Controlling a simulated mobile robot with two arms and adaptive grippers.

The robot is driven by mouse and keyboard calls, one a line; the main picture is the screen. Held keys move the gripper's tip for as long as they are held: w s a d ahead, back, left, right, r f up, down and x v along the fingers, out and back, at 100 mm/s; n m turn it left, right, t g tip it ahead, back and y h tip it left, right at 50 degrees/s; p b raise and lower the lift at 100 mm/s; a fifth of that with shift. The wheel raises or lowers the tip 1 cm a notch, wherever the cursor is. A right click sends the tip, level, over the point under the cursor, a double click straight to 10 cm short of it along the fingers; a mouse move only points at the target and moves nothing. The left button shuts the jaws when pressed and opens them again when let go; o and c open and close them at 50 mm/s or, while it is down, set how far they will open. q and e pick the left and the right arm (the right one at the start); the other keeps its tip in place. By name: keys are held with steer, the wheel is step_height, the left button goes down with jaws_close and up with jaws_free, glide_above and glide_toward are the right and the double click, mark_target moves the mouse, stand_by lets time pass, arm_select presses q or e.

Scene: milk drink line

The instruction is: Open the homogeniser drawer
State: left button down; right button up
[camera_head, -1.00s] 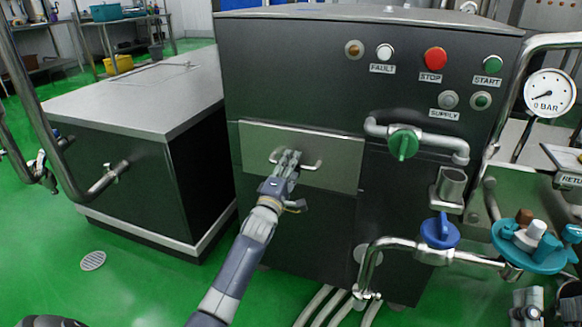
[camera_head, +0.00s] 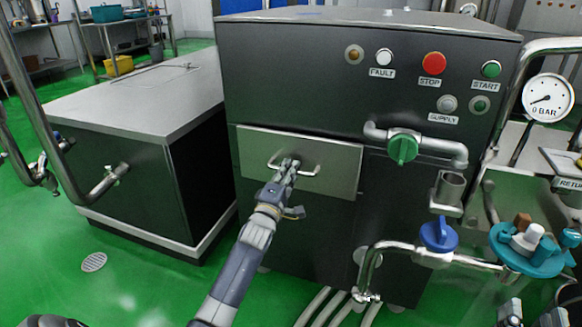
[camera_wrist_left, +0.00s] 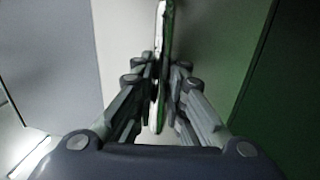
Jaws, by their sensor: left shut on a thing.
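The homogeniser (camera_head: 300,80) is a dark cabinet with a light metal drawer front (camera_head: 335,180) in its face. The front looks flush or almost flush; I cannot tell if there is a small gap. A horizontal bar handle (camera_head: 314,171) sits on the front. My right gripper (camera_head: 533,313) is at the bottom right edge, fingers apart, partly cut off.
A low dark cabinet (camera_head: 135,100) stands to the left. Steel pipes with a green valve (camera_head: 403,149) and a blue valve (camera_head: 438,235) are right of the drawer. A teal part (camera_head: 525,255) is at the far right.

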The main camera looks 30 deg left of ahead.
steer(key=s+d+f+g+h+p, duration=0.1)
steer(key=s+f+g+p, duration=0.1)
steer(key=f+g, duration=0.35)
steer(key=s+d+f+g+h+p, duration=0.1)
steer(key=d+f+g+h, duration=0.15)
steer(key=f, duration=0.65)
steer(key=shift+s+d+f+g+h+p, duration=0.4)
steer(key=shift+s+d+f+g+p, duration=0.85)
steer(key=shift+s+g, duration=1.7)
steer(key=shift+s+d+f+g+h+p, duration=0.35)
steer(key=shift+s+d+f+g+p, duration=0.9)
steer(key=shift+s, duration=3)
arm_select(q)
steer(key=r+p+v, duration=0.2)
steer(key=v, duration=0.9)
steer(key=s+r+p+v, duration=0.1)
steer(key=r+p+v, duration=0.1)
steer(key=v, duration=1)
steer(key=shift+p, duration=0.55)
arm_select(e)
step_height(320, 180, down, 19)
steer(key=a+g, duration=0.1)
steer(key=shift+r+m+g, duration=0.15)
steer(key=shift+m+g, duration=0.15)
steer(key=shift+s, duration=0.1)
arm_select(q)
steer(key=c, duration=1.6)
jaws_free()
arm_select(e)
steer(key=shift+a, duration=0.1)
